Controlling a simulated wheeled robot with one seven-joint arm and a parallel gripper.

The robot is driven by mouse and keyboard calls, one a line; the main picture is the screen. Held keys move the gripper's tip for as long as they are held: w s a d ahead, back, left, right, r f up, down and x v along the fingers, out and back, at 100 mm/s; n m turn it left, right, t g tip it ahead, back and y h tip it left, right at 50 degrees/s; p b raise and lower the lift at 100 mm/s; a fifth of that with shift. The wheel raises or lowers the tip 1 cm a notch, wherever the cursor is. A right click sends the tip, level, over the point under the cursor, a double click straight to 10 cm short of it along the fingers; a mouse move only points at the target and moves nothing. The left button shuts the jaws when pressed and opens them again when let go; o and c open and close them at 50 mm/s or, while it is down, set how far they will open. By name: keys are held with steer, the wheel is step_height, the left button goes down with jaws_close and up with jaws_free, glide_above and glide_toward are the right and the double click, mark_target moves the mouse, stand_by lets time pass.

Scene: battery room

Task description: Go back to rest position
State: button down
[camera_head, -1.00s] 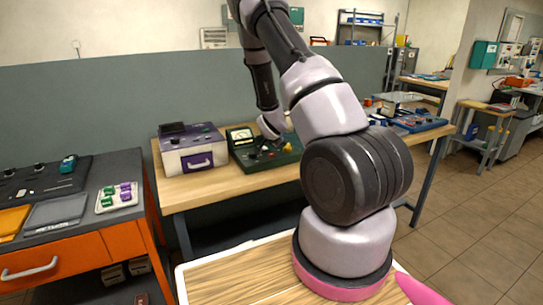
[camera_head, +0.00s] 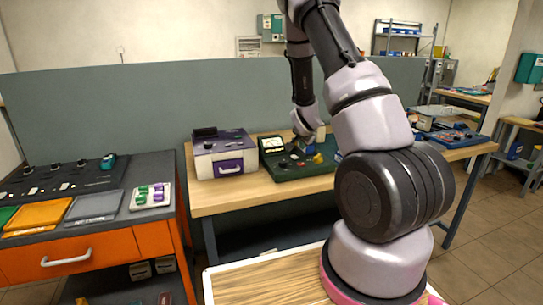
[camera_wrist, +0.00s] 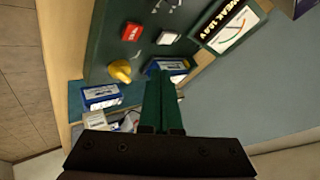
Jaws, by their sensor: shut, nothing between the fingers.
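My gripper (camera_head: 299,148) hangs at the end of my arm over the dark green panel (camera_head: 283,177) on the wooden bench. In the wrist view its two dark green fingers (camera_wrist: 163,78) are together with nothing between them. That view also shows the green panel (camera_wrist: 100,45) with a red button (camera_wrist: 131,32), a white button (camera_wrist: 167,38), a yellow knob (camera_wrist: 120,71) and a meter (camera_wrist: 231,27). In the head view part of the panel is hidden behind my gripper, and I cannot tell whether they touch.
A white and purple box (camera_head: 223,164) stands left of the panel. A grey-topped orange cabinet (camera_head: 84,250) with trays is at the left. A grey partition (camera_head: 100,110) rises behind the bench. Blue-labelled boxes (camera_wrist: 102,96) lie beside the panel in the wrist view.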

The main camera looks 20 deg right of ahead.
steer(key=s+a+r+n+y, duration=0.1)
steer(key=s+a+r, duration=0.25)
steer(key=r, duration=0.45)
steer(key=s+a+r+n+y, duration=0.1)
steer(key=s+a+r, duration=0.1)
steer(key=s+r, duration=0.35)
steer(key=s+a+r+n+y, duration=0.1)
steer(key=s+a+r, duration=0.2)
steer(key=r, duration=0.6)
steer(key=s+a+r+n+y, duration=0.1)
steer(key=s+a+r+n, duration=0.2)
steer(key=s, duration=0.9)
steer(key=s+a+r+n+g+y, duration=0.1)
steer(key=s+a+r+n, duration=0.2)
steer(key=s, duration=0.9)
steer(key=a+r, duration=0.3)
steer(key=r, duration=0.1)
steer(key=shift+r, duration=0.15)
steer(key=c, duration=1.5)
jaws_free()
steer(key=shift+w, duration=0.1)
steer(key=shift+c, duration=0.2)
